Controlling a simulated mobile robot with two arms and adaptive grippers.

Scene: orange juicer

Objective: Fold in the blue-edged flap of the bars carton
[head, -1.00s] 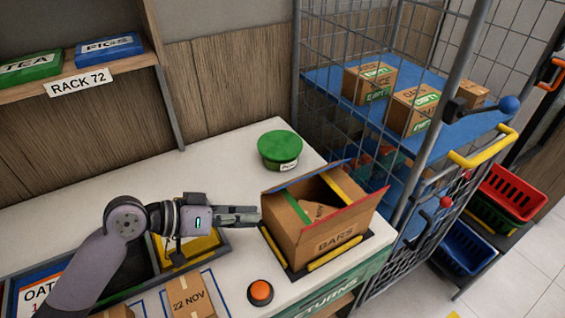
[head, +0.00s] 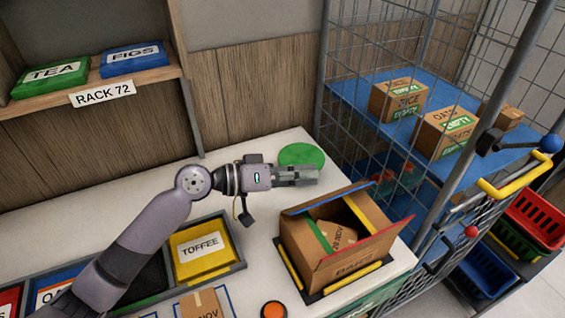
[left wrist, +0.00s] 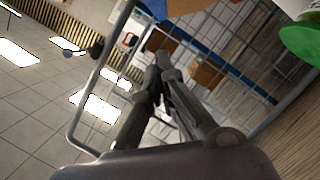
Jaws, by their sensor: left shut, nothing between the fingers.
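The open bars carton (head: 313,258) sits on a dark mat with yellow edge strips at the counter's right end. Its blue-edged flap (head: 330,197) stands raised along the back side. The red-edged flap (head: 385,240) leans outward at the front; the green-edged flap (head: 322,236) and yellow-edged flap (head: 357,214) slope at the left and right of the opening. A package marked 20 NOV (head: 341,236) shows inside. My left gripper (head: 314,174) is shut and empty, behind and above the blue-edged flap, apart from it in the picture. Its shut fingers also show in the left wrist view (left wrist: 163,65). My right gripper is out of view.
A green round tub (head: 300,154) stands just behind my left gripper. A wire cage trolley (head: 430,190) with a blue shelf of cartons borders the right. A toffee bin (head: 200,250) and an orange button (head: 273,310) are left and front of the carton.

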